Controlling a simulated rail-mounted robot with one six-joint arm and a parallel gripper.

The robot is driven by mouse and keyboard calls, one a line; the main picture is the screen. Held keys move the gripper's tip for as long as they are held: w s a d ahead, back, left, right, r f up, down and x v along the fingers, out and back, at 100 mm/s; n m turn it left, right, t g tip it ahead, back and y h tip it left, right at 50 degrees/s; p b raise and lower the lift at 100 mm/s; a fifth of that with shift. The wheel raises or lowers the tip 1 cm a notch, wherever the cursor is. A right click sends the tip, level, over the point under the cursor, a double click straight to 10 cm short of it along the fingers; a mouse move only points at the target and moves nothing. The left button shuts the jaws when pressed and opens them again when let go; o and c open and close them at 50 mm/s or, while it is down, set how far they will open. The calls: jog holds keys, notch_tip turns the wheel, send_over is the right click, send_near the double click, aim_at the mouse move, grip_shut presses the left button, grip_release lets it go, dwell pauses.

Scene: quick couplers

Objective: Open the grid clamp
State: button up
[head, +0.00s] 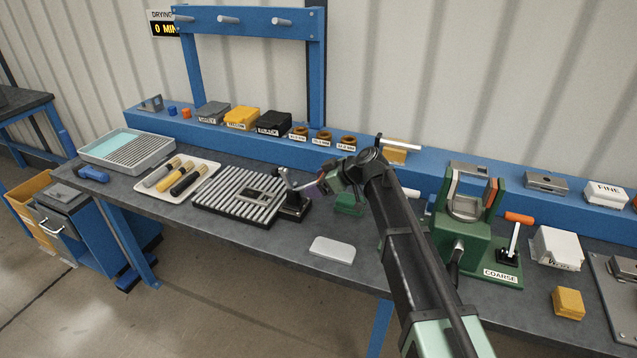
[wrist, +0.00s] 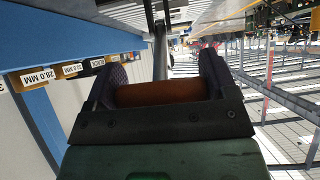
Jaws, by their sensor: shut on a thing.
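The grid clamp (head: 293,206) is a small black toggle clamp at the right end of the slatted grid (head: 238,197) on the bench. Its pale metal lever rises from the black base toward my gripper. My gripper (head: 318,184) is just right of and above the clamp base. In the wrist view, my gripper (wrist: 160,76) is shut on an orange-brown cylindrical handle (wrist: 160,92), held crosswise between two dark ribbed fingers. A metal bar runs away beyond the handle. In the head view the handle is largely hidden by the gripper.
A green block (head: 349,204) and a light grey block (head: 332,250) lie near the clamp. A white tray with tools (head: 207,166) lies left of the grid. A green coarse station (head: 465,255) and another orange-handled clamp (head: 510,245) stand right of my arm.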

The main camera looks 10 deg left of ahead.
jog(key=shift+d+f, duration=0.1)
dwell(0.3)
jog(key=o, duration=1.2)
jog(key=p+v, duration=0.6)
jog(key=v, duration=0.5)
